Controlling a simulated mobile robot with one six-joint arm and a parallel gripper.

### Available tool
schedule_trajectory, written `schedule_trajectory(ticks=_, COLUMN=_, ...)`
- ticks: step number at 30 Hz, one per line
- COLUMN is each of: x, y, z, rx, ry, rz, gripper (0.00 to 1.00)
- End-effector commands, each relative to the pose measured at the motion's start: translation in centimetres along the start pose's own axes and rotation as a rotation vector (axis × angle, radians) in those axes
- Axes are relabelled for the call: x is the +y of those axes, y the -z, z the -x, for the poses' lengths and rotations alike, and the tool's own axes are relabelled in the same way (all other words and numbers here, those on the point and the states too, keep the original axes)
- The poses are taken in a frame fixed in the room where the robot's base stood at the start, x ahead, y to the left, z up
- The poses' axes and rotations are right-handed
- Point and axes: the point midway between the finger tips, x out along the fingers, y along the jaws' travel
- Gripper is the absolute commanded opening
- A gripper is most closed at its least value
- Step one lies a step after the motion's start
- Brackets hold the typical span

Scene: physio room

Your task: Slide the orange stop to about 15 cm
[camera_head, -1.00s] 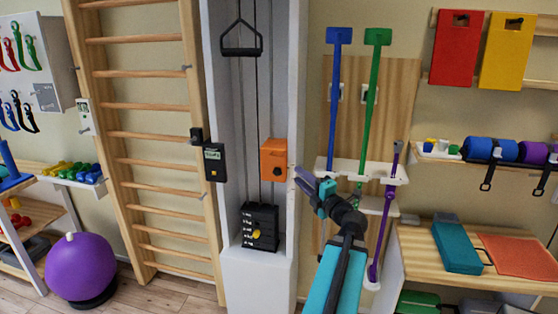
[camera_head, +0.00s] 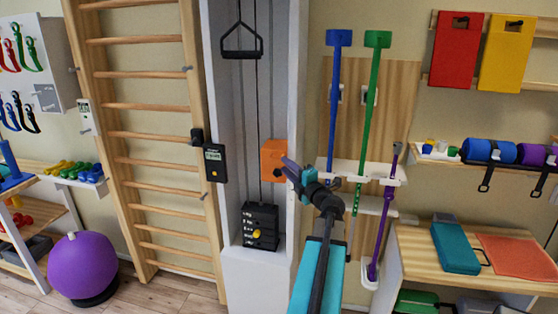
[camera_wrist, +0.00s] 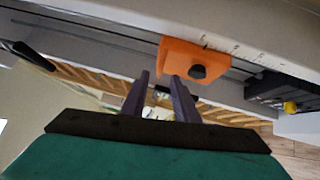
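The orange stop (camera_head: 270,155) is a block on the right side of the white weight column. It also shows in the wrist view (camera_wrist: 178,54), with a black knob on its face. A pale rail with fine scale marks (camera_wrist: 235,50) runs beside it there; the numbers are too small to read. My gripper (camera_head: 285,165) is at the stop's right edge in the head view. In the wrist view its two fingers (camera_wrist: 160,76) are apart with nothing between them, pointing at the stop's near edge. Whether they touch it I cannot tell.
The black weight stack (camera_head: 260,227) with a yellow pin sits below the stop in the white column (camera_head: 255,280). A black handle (camera_head: 242,45) hangs above. Blue and green bars and a purple one (camera_head: 385,215) stand in a rack close to my arm on the right.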

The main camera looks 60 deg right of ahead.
Motion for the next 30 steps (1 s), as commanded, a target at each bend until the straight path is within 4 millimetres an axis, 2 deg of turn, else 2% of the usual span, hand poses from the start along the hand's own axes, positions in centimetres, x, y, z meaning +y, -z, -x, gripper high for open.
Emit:
schedule_trajectory(ticks=6, x=0.1, y=-0.1, z=-2.9, rx=0.001, ry=0.0, rz=0.0, gripper=0.27)
schedule_trajectory(ticks=12, x=0.1, y=-0.1, z=-4.6, rx=0.0, ry=0.0, rz=0.0, gripper=0.27)
schedule_trajectory(ticks=26, x=0.0, y=0.0, z=-5.3, rx=0.0, ry=0.0, rz=0.0, gripper=0.27)
schedule_trajectory(ticks=30, x=0.0, y=0.0, z=-5.3, rx=0.0, ry=0.0, rz=0.0, gripper=0.07)
